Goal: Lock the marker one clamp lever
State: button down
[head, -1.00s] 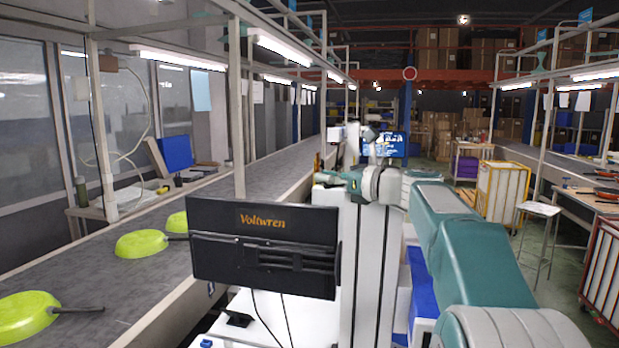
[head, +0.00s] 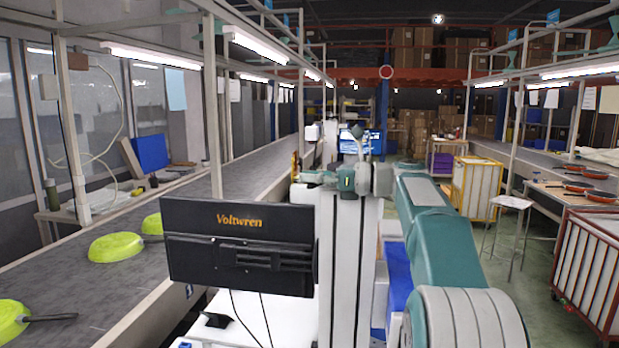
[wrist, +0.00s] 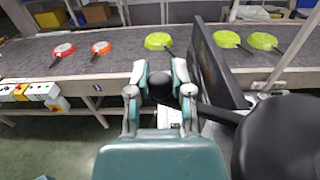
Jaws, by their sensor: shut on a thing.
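My gripper (wrist: 159,84) shows in the wrist view, its two teal and grey fingers closed around a small dark rounded part (wrist: 160,83). This may be the clamp lever, but its shape and lock position are hidden between the fingers. In the head view my gripper (head: 312,178) is small, above and behind the black Voltwren monitor (head: 240,246), and what it holds cannot be made out.
The grey conveyor (head: 80,270) runs along the left, carrying green pans (head: 115,247); the wrist view also shows red pans (wrist: 64,50). The monitor's dark panel (wrist: 215,65) stands close right of my fingers. Button boxes (wrist: 40,92) sit at the conveyor's near edge.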

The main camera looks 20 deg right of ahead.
jog(key=c, duration=0.5)
grip_release()
jog(key=shift+d, duration=0.1)
jog(key=v, duration=1.2)
